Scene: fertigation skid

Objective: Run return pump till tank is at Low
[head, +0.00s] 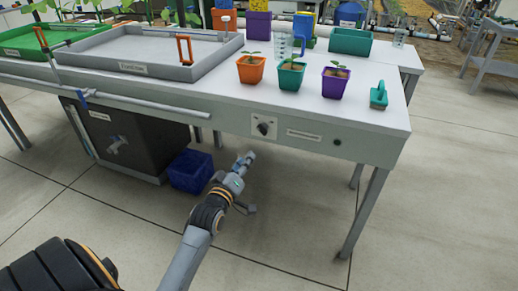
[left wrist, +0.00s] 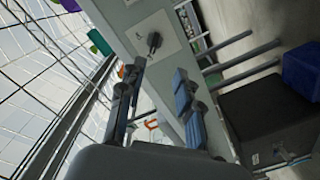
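A rotary knob on a pale plate (head: 264,127) sits on the front edge of the white bench; the knob (left wrist: 153,42) also shows in the left wrist view. A grey tray (head: 150,52) with a label lies on the bench at left. A black tank (head: 112,138) stands under the bench; no liquid level is readable in either view. My left gripper (head: 246,160) is below and slightly left of the knob in the head view, apart from it. Its two fingers (left wrist: 160,74) are spread and empty, pointing toward the knob. My right gripper is out of view.
A black round button or socket (head: 338,142) and a label sit right of the knob. A blue crate (head: 190,171) is on the floor beside the tank. Potted seedlings (head: 290,77) and a teal scoop-like object (head: 379,95) stand on the bench. The floor in front is clear.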

